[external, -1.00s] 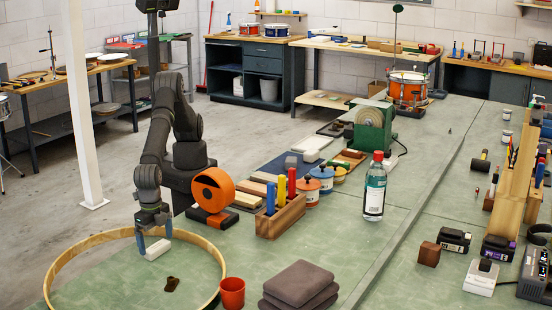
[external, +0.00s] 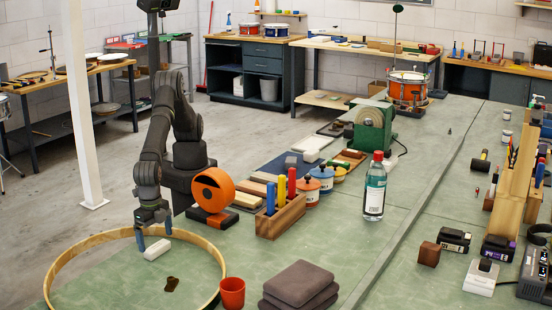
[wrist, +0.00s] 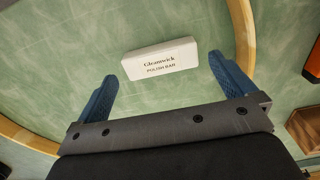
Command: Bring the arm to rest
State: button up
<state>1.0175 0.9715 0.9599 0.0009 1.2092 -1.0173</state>
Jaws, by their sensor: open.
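My gripper (external: 154,235) is open, with its blue fingers pointing down over the area inside a large wooden hoop (external: 215,251) at the front left. A white polish bar (external: 158,249) lies on the green bench surface inside the hoop. In the wrist view the polish bar (wrist: 162,60) shows its printed label and lies ahead of the gap between the open fingers (wrist: 170,80). The fingers are apart from the bar in the wrist view, and nothing is held.
An orange tape-like reel (external: 212,190), a wooden block with coloured handles (external: 281,215) and a bottle (external: 375,190) are behind.

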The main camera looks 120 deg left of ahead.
notch_tip(320, 180, down, 3)
notch_tip(320, 180, up, 13)
notch_tip(320, 180, down, 12)
jog(key=shift+f, duration=0.1)
notch_tip(320, 180, up, 4)
jog(key=s+r, duration=0.7)
jog(key=s, duration=0.5)
notch_tip(320, 180, up, 11)
jog(key=n, duration=0.3)
send_over(156, 246)
jog(key=w+a, duration=0.2)
jog(key=a, duration=0.6)
jog(key=w+a+n, duration=0.2)
jog(key=w+a, duration=0.8)
jog(key=w, duration=0.1)
jog(key=shift+a, duration=0.3)
